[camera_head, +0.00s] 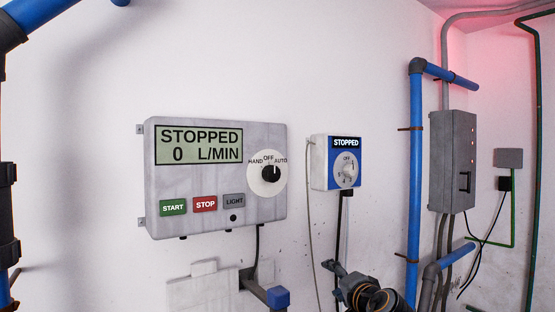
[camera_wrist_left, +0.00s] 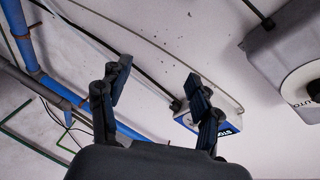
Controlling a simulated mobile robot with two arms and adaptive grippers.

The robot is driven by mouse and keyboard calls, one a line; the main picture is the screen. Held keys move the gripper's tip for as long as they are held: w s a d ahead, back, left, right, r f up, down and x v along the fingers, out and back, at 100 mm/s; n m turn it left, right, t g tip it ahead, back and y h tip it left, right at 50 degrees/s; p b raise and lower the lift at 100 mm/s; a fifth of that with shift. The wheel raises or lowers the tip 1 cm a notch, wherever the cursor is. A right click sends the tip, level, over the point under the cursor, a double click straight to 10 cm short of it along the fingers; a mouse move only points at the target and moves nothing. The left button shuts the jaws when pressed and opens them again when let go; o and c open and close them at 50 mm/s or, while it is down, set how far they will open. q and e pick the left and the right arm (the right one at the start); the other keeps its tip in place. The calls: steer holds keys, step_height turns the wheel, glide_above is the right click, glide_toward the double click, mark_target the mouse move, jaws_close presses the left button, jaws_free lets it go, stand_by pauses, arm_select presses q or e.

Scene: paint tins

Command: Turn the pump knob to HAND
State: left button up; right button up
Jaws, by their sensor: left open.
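The pump knob (camera_head: 271,173) is black on a round white dial, right of the display on a grey wall panel (camera_head: 190,218). HAND, OFF and AUTO are printed around it. Its light mark appears to point up and right, toward AUTO. In the left wrist view, the dial (camera_wrist_left: 299,84) is cut by the right edge, with AUTO legible. My left gripper (camera_head: 336,270) is below and right of the panel, under the blue box, apart from the knob. In the wrist view its fingers (camera_wrist_left: 158,80) are spread and empty. My right gripper is out of view.
A blue-and-white control box (camera_head: 320,163) with its own dial hangs right of the panel. START (camera_head: 173,207), STOP (camera_head: 205,204) and LIGHT (camera_head: 234,200) buttons sit below the display. Blue pipes (camera_head: 414,180) and a grey cabinet (camera_head: 452,160) stand farther right.

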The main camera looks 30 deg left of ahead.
arm_select(q)
steer(key=s+r+n+g+y+p, duration=0.1)
steer(key=s+r+n, duration=0.15)
steer(key=r, duration=0.65)
steer(key=s+r+n+y+p, duration=0.15)
steer(key=s+r, duration=0.25)
steer(key=r, duration=0.5)
steer(key=n+g+y, duration=0.2)
glide_toward(274, 175)
steer(key=shift+t+h, duration=0.25)
steer(key=shift+t, duration=0.05)
steer(key=p+x, duration=0.4)
steer(key=x, duration=0.1)
steer(key=p+x, duration=0.2)
steer(key=p, duration=0.1)
steer(key=shift+s+a+r, duration=0.1)
steer(key=shift+a+r, duration=0.15)
steer(key=shift+r, duration=0.05)
steer(key=shift+a+f, duration=0.1)
steer(key=shift+a, duration=0.15)
steer(key=shift+w+a+f, duration=0.1)
steer(key=shift+w+a, duration=0.1)
steer(key=shift+w, duration=0.1)
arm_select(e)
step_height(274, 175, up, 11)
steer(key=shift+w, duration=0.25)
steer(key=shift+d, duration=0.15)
